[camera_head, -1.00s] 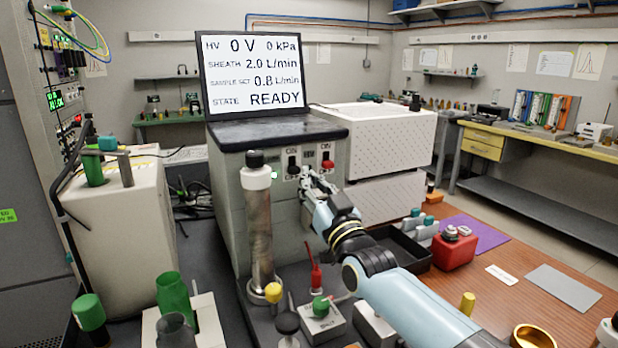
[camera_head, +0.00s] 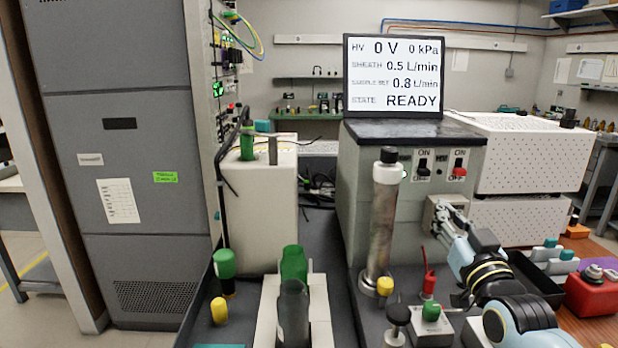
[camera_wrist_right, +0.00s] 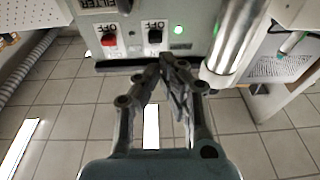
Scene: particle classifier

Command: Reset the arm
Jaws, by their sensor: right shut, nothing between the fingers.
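My right gripper (camera_head: 446,212) is in front of the grey cabinet (camera_head: 406,203), below its two switches. It is shut and empty; the right wrist view shows its closed fingers (camera_wrist_right: 168,68) apart from the switches. The black switch (camera_head: 423,166) and the red switch (camera_head: 459,169) sit side by side under ON labels. In the right wrist view, the red switch (camera_wrist_right: 108,39) and black switch (camera_wrist_right: 155,36) show upside down near a lit green lamp (camera_wrist_right: 179,30). My left gripper is not in view.
The screen (camera_head: 394,75) reads 0 V, 0 kPa, sheath 0.5 L/min, READY. A metal column (camera_head: 382,215) stands left of my right arm. Green bottles, yellow-capped items and a red container (camera_head: 592,293) stand around the bench.

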